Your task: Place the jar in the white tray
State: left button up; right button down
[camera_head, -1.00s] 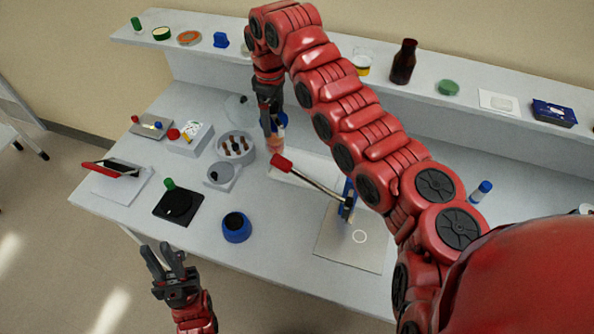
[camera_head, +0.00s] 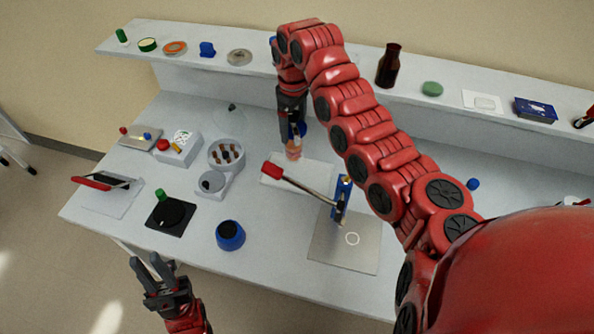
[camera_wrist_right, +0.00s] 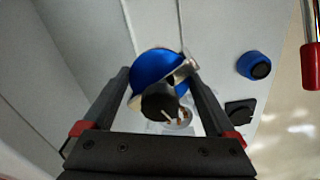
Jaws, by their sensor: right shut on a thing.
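The jar (camera_head: 293,151), with a blue lid and a pinkish-orange body, hangs upright or nearly so below my right gripper (camera_head: 292,130). That gripper is shut on it near the lid. In the right wrist view the blue lid (camera_wrist_right: 150,66) shows between the two fingers, and the jar's body is hidden. The white tray (camera_head: 312,175) lies flat on the bench. In the head view the jar overlaps its back left part; I cannot tell whether it touches. My left gripper (camera_head: 150,272) is open and empty in front of the bench.
A red-handled lever press (camera_head: 340,200) stands right beside the tray, its handle reaching over it. A round container with brown vials (camera_head: 226,154) stands to the left. A blue pot (camera_head: 230,236) is in front. A shelf (camera_head: 330,58) runs behind.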

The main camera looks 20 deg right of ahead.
aim_at(297, 149)
jog(key=shift+d+m, duration=0.35)
jog(key=shift+m, duration=0.15)
jog(key=shift+f, duration=0.35)
notch_tip(297, 149, down, 5)
jog(key=shift+d+r+p, duration=0.1)
jog(key=shift+r+p, duration=0.05)
jog(key=shift+p, duration=0.95)
notch_tip(297, 149, down, 4)
jog(key=shift+s+p, duration=0.1)
jog(key=shift+p, duration=0.9)
jog(key=shift+f, duration=0.3)
grip_release()
